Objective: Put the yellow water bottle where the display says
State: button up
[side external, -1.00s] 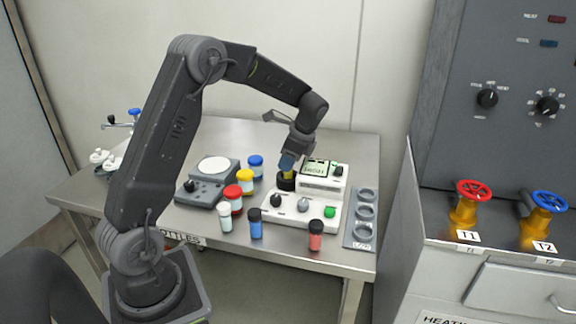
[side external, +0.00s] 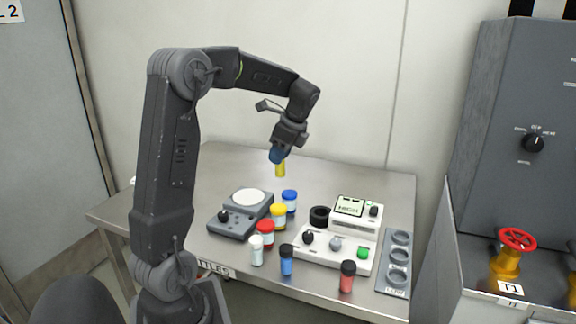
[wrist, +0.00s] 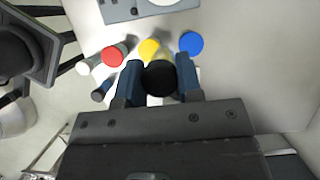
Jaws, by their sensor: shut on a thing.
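My gripper (side external: 278,155) is shut on the yellow water bottle (side external: 280,170) and holds it upright in the air above the table. In the wrist view the bottle's black cap (wrist: 159,78) sits between the two blue fingers. The white device (side external: 322,248) below has an empty black round socket (side external: 320,214) and a small greenish display (side external: 349,207). Its text is small and seems to read HIGH. A grey rack (side external: 397,265) with round holders, apparently empty, lies right of the device.
A yellow-capped jar (side external: 278,215), a blue jar (side external: 289,200), a red jar (side external: 265,233) and a white jar (side external: 256,250) stand by a grey round-plated device (side external: 241,210). Blue (side external: 286,260) and red (side external: 347,277) bottles stand in front. The back of the table is clear.

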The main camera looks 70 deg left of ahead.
notch_tip(320, 180, up, 2)
jog(key=shift+r, duration=0.2)
jog(key=shift+w+d+r, duration=0.15)
jog(key=shift+w+r, duration=0.1)
jog(key=w+d+n+t+h, duration=0.3)
jog(key=w+d+n, duration=0.9)
jog(key=n, duration=0.6)
jog(key=w+d+n+t+h, duration=0.35)
jog(key=w+d+n, duration=0.8)
jog(key=n, duration=0.55)
jog(key=shift+n, duration=0.5)
jog(key=shift+w+a+f, duration=0.3)
jog(key=shift+f, duration=2.3)
jog(key=shift+w+a+f, duration=0.25)
jog(key=shift+a+f, duration=0.05)
jog(key=shift+f, duration=2.25)
jog(key=shift+w+a+f, duration=0.3)
jog(key=shift+f, duration=2.3)
jog(key=shift+f, duration=0.55)
